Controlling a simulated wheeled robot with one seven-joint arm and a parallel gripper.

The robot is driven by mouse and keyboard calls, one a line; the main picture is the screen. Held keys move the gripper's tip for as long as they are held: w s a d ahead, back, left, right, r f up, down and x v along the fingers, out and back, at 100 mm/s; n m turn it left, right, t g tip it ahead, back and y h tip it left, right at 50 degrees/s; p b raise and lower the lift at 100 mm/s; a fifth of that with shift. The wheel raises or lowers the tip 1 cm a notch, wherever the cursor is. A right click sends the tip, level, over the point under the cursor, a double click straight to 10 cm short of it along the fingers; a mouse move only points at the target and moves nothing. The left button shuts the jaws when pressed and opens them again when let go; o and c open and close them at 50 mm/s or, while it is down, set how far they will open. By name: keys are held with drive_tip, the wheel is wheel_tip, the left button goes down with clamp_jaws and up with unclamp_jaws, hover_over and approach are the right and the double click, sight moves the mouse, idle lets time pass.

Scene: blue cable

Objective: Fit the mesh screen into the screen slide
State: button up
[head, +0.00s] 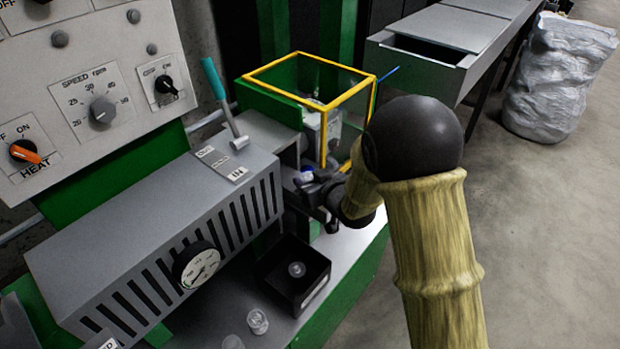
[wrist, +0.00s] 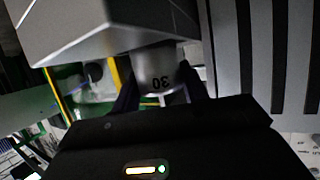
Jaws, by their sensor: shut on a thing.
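My gripper (head: 322,190) is beside the inner end of the grey slotted housing, in front of the yellow-framed guard. I cannot make out the screen slide clearly.
The grey slotted housing (head: 150,225) carries a teal-handled lever (head: 222,98) and a gauge (head: 197,265). The yellow-framed guard (head: 315,60) stands behind the gripper. A black tray (head: 312,296) holds a clear cup (head: 296,269). Another cup (head: 257,320) stands in front.

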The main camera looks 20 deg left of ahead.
drive_tip(key=shift+f, duration=0.45)
drive_tip(key=shift+f+b, duration=0.4)
drive_tip(key=shift+b, duration=0.15)
idle(0.4)
drive_tip(key=o, duration=1.1)
drive_tip(key=shift+w, duration=0.1)
drive_tip(key=shift+o, duration=0.2)
drive_tip(key=shift+w+d, duration=0.1)
drive_tip(key=shift+d, duration=0.05)
drive_tip(key=shift+s+a, duration=0.3)
drive_tip(key=shift+s, duration=0.05)
drive_tip(key=shift+d, duration=0.15)
